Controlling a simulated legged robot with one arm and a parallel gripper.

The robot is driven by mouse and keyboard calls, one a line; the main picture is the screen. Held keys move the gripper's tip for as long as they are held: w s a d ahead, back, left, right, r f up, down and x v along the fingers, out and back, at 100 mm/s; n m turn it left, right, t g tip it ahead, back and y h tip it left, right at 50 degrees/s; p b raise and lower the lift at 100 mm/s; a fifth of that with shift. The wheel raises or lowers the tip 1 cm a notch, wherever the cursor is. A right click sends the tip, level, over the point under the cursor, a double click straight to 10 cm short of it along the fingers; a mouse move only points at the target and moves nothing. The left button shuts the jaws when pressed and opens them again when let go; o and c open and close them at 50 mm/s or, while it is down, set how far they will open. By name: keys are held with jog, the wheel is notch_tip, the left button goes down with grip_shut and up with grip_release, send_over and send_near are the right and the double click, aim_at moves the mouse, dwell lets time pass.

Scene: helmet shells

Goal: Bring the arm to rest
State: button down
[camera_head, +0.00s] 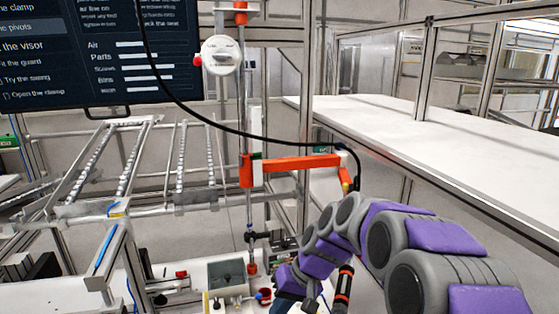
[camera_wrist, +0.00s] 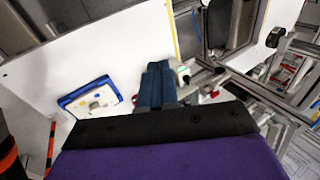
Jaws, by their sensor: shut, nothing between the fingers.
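My arm (camera_head: 400,240), with purple and grey links, reaches from the lower right of the head view toward the bottom middle. My gripper (camera_wrist: 158,75) shows in the wrist view as two dark blue fingers pressed together, with nothing between them. In the head view its fingertips cannot be made out clearly at the bottom edge. In the wrist view the fingers point over a white surface (camera_wrist: 105,45), beside a blue-edged tray (camera_wrist: 88,98) to their left. I cannot tell whether they touch anything.
An orange bracket (camera_head: 300,163) on a vertical pole stands close behind the arm. A black-and-orange tool (camera_head: 343,290) hangs beside it. Metal rails (camera_head: 125,165) and a screen (camera_head: 100,50) are on the left. A long white bench top (camera_head: 400,125) is clear on the right.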

jog(key=s+d+h, duration=0.2)
jog(key=s+d, duration=0.2)
jog(key=s, duration=0.6)
jog(key=s+d+m+h, duration=0.1)
jog(key=s+d, duration=0.4)
jog(key=s, duration=0.6)
jog(key=s+d+m+g+h, duration=0.1)
jog(key=s+d, duration=0.4)
jog(key=s, duration=0.5)
jog(key=shift+s+f+h, duration=0.35)
jog(key=shift+h, duration=0.55)
